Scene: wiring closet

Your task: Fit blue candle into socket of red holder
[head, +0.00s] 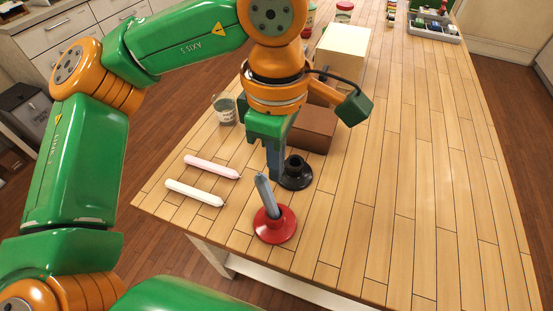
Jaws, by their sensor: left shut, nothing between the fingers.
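The blue candle (265,193) stands in the red holder (274,232) near the table's front edge. Its lower end is at the socket and its top leans slightly left in the head view. How deep it sits is hidden. My left gripper (275,174) points down just behind and right of the candle's top, between it and the black holder (295,180). Its fingers are shut and empty, and the candle appears apart from them. My right gripper is not in view.
A pink candle (212,167) and a white candle (195,192) lie on the table (400,190) to the left. A glass (224,109), a brown box (313,130) and a cream box (343,50) stand farther back. A grey tray (433,37) is at the far right. The table's right side is clear.

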